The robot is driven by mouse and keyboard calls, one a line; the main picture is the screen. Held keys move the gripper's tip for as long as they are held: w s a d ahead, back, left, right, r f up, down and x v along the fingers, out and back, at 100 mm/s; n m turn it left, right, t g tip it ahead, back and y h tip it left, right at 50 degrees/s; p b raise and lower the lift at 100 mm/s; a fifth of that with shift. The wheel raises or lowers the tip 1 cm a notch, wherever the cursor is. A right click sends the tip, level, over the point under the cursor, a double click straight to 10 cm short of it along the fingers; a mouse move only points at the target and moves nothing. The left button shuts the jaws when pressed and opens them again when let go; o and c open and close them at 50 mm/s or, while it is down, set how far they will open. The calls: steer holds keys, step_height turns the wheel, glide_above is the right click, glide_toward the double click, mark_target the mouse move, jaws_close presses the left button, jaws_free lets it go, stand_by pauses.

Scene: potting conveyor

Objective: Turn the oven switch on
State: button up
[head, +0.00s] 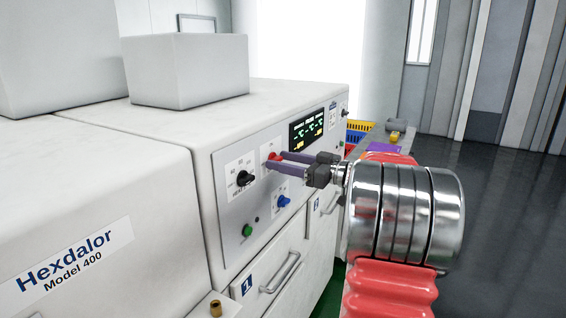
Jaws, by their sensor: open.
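The oven is a white cabinet with a grey control panel (231,212). A red knob (273,156) sits high on the panel, on a white label. My gripper (276,160) is open and reaches the panel from the right, with its two long purple fingers at the red knob, one on the upper side and one on the lower. Whether they touch the knob cannot be told. A black rotary knob (244,178) is just left of the fingertips. A blue knob (283,201) is below the fingers. No readable label shows which control is the oven switch.
A green button (247,230) is low on the panel and a display (306,131) is above the fingers. A drawer handle (282,273) sticks out below. Yellow and blue crates (358,127) stand behind. The dark floor (500,200) at right is clear.

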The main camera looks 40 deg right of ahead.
steer(key=shift+c, duration=0.7)
steer(key=c, duration=0.9)
steer(key=shift+a, duration=0.25)
steer(key=shift+d, duration=0.15)
steer(key=shift+c, duration=0.2)
